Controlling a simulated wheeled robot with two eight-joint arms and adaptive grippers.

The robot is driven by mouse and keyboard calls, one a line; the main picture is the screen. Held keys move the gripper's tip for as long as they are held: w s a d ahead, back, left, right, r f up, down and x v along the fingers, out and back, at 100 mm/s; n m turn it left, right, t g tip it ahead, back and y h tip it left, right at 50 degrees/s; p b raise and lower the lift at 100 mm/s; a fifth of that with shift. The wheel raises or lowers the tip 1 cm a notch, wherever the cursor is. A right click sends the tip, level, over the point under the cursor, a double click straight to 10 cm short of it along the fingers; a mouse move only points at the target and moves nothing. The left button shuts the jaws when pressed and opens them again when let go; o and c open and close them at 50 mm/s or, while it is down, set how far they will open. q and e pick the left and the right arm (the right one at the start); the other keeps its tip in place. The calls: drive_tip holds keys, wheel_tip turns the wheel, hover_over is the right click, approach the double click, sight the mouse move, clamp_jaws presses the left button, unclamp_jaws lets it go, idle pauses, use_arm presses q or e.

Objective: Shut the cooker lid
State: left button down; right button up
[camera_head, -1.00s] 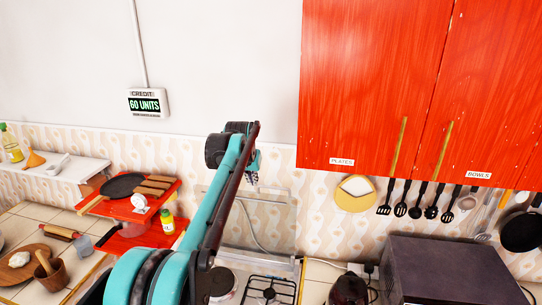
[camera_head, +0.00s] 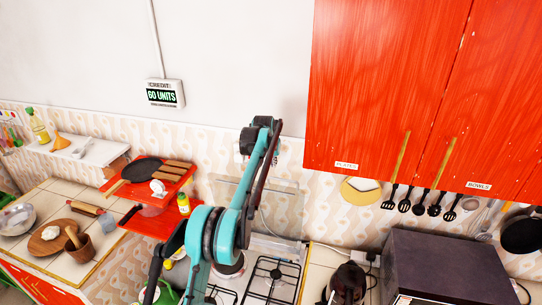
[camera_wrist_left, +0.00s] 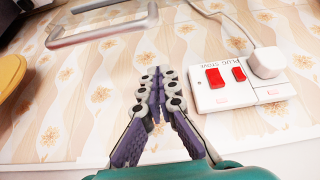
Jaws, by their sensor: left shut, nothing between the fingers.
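The cooker lid (camera_head: 284,208) is a clear glass panel standing upright against the tiled wall, behind the cooker (camera_head: 272,278). My left arm crosses in front of its left part and hides some of it. My left gripper (camera_head: 271,160) is small and partly hidden by its arm near the lid's top edge; contact cannot be told. In the left wrist view its fingers (camera_wrist_left: 157,88) are together and empty, in front of the patterned wall. My right gripper is not in view.
Red cabinets (camera_head: 390,90) hang at the upper right, with utensils (camera_head: 420,205) below. A dark oven box (camera_head: 445,270) and a dark kettle-like item (camera_head: 348,285) stand right of the cooker. Red shelves (camera_head: 150,222) are at the left. A switch plate (camera_wrist_left: 222,82) with a plug is on the wall.

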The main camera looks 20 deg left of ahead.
use_arm(q)
drive_tip(key=f, duration=0.1)
drive_tip(key=p, duration=0.1)
hover_over(270, 185)
drive_tip(key=shift+w+f, duration=0.35)
drive_tip(key=shift+f, duration=0.1)
drive_tip(key=shift+a+f, duration=0.1)
